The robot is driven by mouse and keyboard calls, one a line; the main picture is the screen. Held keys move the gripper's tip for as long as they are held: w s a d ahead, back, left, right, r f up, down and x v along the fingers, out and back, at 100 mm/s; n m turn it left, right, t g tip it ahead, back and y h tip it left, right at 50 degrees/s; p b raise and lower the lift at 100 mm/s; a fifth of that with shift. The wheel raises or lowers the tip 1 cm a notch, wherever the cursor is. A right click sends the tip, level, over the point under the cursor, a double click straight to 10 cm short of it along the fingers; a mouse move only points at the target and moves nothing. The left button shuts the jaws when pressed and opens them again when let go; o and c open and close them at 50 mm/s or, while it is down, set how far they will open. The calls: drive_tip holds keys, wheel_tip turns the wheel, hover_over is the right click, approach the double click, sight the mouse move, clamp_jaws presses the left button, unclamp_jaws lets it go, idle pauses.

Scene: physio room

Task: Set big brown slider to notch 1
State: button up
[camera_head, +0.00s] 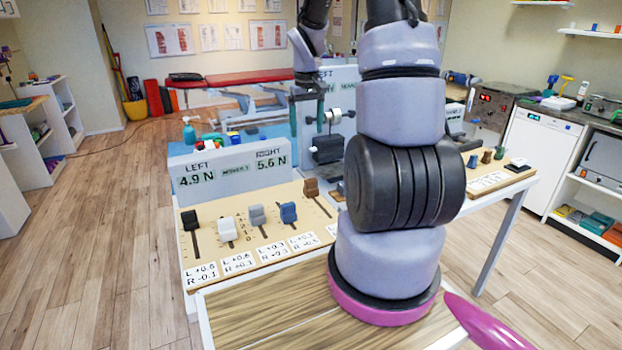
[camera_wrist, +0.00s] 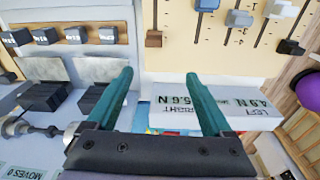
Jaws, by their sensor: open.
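The brown slider (camera_head: 311,187) is the right-most visible knob on the tan slider board (camera_head: 205,256) in the head view. It sits at the far end of its slot, which runs free toward the front. In the wrist view the brown slider (camera_wrist: 154,38) shows beyond the fingertips. My gripper (camera_wrist: 157,75) is open, with nothing between its teal fingers. In the head view my gripper (camera_head: 307,108) hangs above and behind the board, apart from the brown slider. Small notch numbers by the slots are hard to read.
Black (camera_head: 189,220), white (camera_head: 227,228), grey (camera_head: 257,214) and blue (camera_head: 288,212) sliders stand left of the brown one. Behind them, an upright panel (camera_head: 230,175) reads left 4.9 N, right 5.6 N. A black device (camera_head: 327,148) stands close behind. My arm hides the board's right side.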

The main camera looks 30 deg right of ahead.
drive_tip(key=g, duration=0.1)
hover_over(311, 179)
wheel_tip(311, 179, down, 8)
drive_tip(key=shift+n, duration=0.4)
wheel_tip(311, 179, down, 11)
drive_tip(key=shift+r, duration=0.2)
drive_tip(key=shift+c, duration=0.3)
drive_tip(key=shift+s, duration=0.15)
clamp_jaws()
